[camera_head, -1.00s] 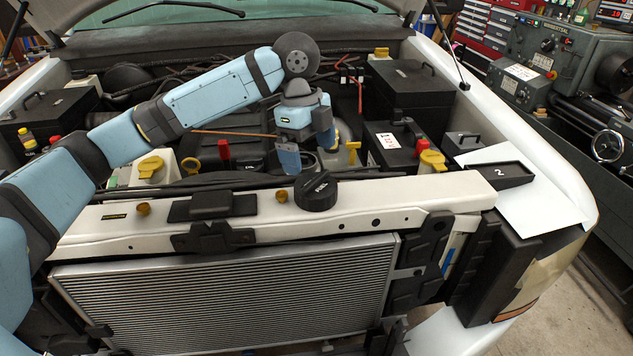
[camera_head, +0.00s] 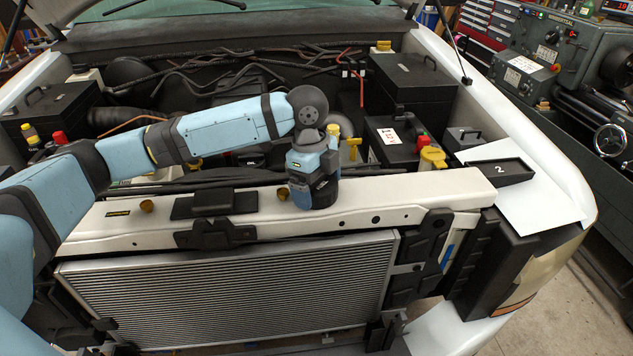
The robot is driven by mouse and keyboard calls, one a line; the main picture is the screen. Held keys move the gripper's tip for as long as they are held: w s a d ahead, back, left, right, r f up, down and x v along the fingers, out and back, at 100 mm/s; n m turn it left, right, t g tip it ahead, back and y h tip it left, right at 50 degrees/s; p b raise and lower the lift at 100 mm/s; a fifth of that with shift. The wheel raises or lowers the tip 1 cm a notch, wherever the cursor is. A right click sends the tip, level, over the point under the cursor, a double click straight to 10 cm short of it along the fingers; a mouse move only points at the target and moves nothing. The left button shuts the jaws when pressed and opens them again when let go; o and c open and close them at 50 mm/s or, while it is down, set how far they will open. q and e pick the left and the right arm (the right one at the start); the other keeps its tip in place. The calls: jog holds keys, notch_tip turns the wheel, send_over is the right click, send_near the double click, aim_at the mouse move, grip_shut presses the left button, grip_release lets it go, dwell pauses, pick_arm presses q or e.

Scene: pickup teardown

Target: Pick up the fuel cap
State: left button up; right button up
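The fuel cap (camera_head: 318,200) is a black round cap on the white front crossmember (camera_head: 400,200) of the pickup, near its middle. My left gripper (camera_head: 314,190) points down at the cap from above, with its blue fingers at the cap's sides. The gripper covers most of the cap, and only dark parts show between and below the fingers. I cannot tell whether the fingers press on it. The cap appears to sit on the crossmember still. My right gripper is not in view.
A black tray marked 2 (camera_head: 496,172) lies on a white sheet (camera_head: 540,190) on the right fender. A black bracket (camera_head: 214,204) stands on the crossmember left of the cap. The radiator (camera_head: 230,290) is below. Yellow and red caps and hoses fill the engine bay behind.

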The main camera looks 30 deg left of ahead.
pick_arm(q)
jog(key=c, duration=0.4)
jog(key=shift+r, duration=0.1)
